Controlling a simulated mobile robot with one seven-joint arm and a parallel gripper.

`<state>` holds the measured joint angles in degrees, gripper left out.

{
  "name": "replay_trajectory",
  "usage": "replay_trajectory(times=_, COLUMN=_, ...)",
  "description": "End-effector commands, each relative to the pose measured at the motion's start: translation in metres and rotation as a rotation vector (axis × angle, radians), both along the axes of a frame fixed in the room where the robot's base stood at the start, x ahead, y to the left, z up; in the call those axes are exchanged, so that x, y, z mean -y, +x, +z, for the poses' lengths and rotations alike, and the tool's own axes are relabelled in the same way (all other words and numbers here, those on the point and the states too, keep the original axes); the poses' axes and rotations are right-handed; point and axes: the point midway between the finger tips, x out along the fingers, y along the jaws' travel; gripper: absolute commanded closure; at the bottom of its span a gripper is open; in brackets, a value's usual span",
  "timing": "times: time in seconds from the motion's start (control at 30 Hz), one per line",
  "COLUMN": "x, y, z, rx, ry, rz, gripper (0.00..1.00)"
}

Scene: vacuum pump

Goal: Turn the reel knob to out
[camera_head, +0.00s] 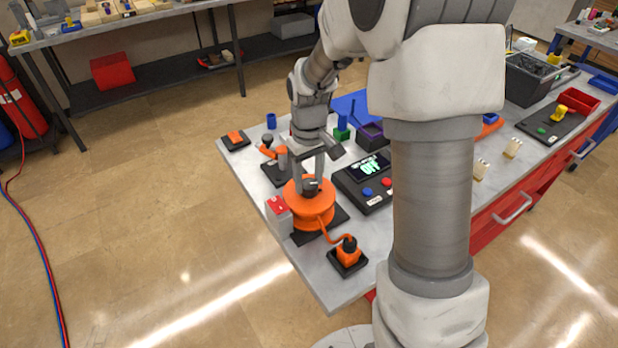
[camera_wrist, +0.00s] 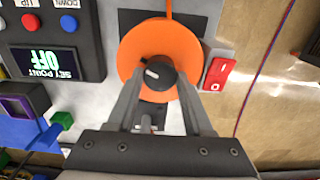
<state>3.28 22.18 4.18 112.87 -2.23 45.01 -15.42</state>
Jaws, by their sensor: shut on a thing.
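The reel knob (camera_wrist: 156,76) is a black round knob with a white mark, set on top of the orange reel (camera_wrist: 137,42). In the wrist view the white mark points to the upper left. The reel (camera_head: 311,215) also shows in the head view, near the bench's left front part. My gripper (camera_wrist: 158,84) is over the reel with its two fingers on either side of the knob, shut on it. In the head view my gripper (camera_head: 312,186) comes down on the knob from above and partly hides it.
A red switch (camera_wrist: 218,74) stands close beside the reel. A black control box (camera_head: 366,184) with an "OFF" display and red and blue buttons is to the right. An orange hose runs to a small orange fitting (camera_head: 348,253) in front. Several other items crowd the bench behind.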

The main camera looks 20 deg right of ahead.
Motion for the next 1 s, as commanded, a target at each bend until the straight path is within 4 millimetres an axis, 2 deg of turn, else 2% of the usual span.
replay_trajectory(times=1.0, x=0.0001, y=-0.0008, z=0.0029, rx=0.000, ry=0.002, rz=0.964, gripper=1.00)
